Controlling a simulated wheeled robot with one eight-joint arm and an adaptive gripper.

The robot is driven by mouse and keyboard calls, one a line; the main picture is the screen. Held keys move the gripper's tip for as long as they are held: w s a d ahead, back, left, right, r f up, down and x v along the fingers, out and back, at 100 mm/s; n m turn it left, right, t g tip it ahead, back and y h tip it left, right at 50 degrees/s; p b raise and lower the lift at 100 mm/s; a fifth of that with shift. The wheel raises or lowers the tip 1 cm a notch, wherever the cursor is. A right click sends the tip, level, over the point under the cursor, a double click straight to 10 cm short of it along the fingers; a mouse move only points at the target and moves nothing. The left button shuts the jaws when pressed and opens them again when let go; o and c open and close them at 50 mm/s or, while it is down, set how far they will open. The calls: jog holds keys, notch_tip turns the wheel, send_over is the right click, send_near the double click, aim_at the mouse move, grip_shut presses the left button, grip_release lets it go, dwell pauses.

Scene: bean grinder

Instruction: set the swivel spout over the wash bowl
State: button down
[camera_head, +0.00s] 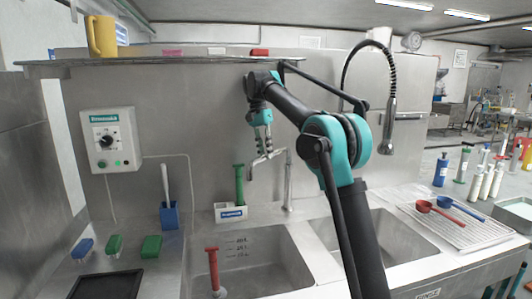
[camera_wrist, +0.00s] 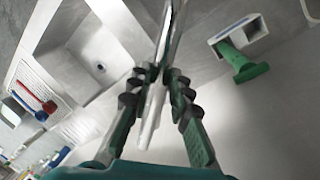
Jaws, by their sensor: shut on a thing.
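The swivel spout (camera_head: 264,157) is a metal pipe on an upright tap (camera_head: 288,182) at the back of the sink counter. It points left and toward me. My gripper (camera_head: 264,146) comes down on the spout from above. In the wrist view the fingers (camera_wrist: 160,84) are closed around the spout (camera_wrist: 151,118). No label says which of two basins is the wash bowl. The left basin (camera_head: 262,265) has level marks on its back wall; the right basin (camera_head: 385,237) also shows in the wrist view with its drain (camera_wrist: 97,66). My arm hides part of the right basin.
A green-handled brush (camera_head: 239,185) stands in a white holder (camera_head: 230,213) close left of the spout. A red-handled tool (camera_head: 213,268) stands at the left basin. A coiled spray hose (camera_head: 385,75) hangs right. Ladles (camera_head: 424,206) lie on a drainboard (camera_head: 465,236).

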jog(key=c, duration=1.4)
grip_release()
jog(key=shift+d, duration=0.1)
